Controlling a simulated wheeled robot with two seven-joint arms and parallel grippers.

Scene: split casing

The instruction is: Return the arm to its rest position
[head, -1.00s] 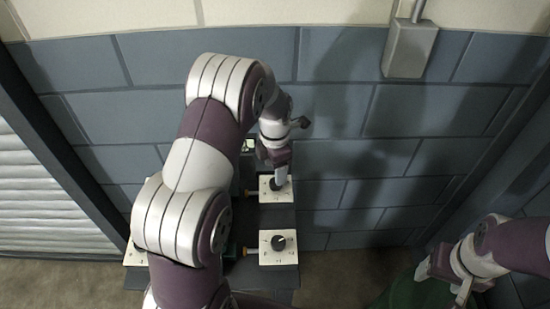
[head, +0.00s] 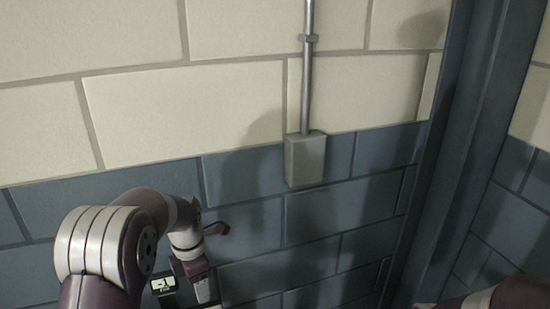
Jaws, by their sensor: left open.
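My left arm comes in from the lower left and bends over to its wrist. My left gripper (head: 207,296) points down at the bottom edge of the head view, in front of the blue-grey wall, and its fingertips are mostly cut off by the frame. It is open, and I see nothing held in it. My right arm shows only in the bottom right corner. Just a sliver of its gripper end (head: 428,306) shows there, too little to tell its jaws.
A small lit display (head: 163,285) stands just left of my left gripper. A grey box (head: 305,160) with a conduit (head: 308,80) is fixed to the block wall. A dark blue post (head: 445,160) stands at the right. The panel with dials is out of view.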

